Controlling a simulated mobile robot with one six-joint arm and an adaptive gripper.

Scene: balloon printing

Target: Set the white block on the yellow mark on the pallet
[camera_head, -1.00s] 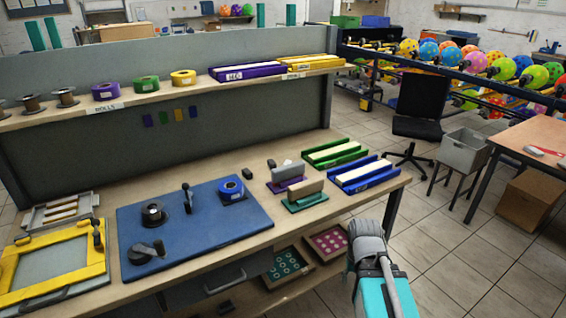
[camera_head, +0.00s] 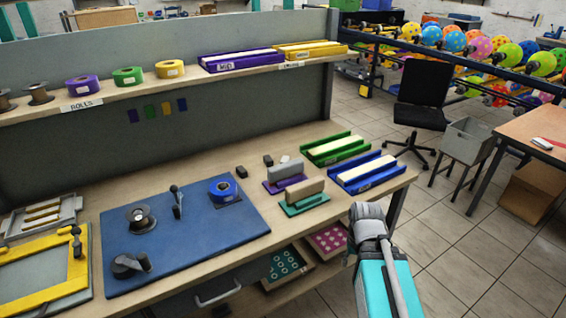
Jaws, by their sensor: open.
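I cannot pick out a pallet or a yellow mark on one. A small pale piece (camera_head: 285,158) lies on the bench just behind the grey block on the purple stand (camera_head: 286,178); it is too small to tell if it is the white block. My arm, with a turquoise link and grey joint, reaches in at the lower right beside the bench's right end. My gripper is not visible.
The bench (camera_head: 226,164) carries a blue mat (camera_head: 190,240) with rolls, a yellow frame (camera_head: 75,272), a green rack (camera_head: 335,150) and a blue rack (camera_head: 368,175). A black chair (camera_head: 422,95), grey bin (camera_head: 466,141) and wooden table (camera_head: 540,130) stand right. Tiled floor between is open.

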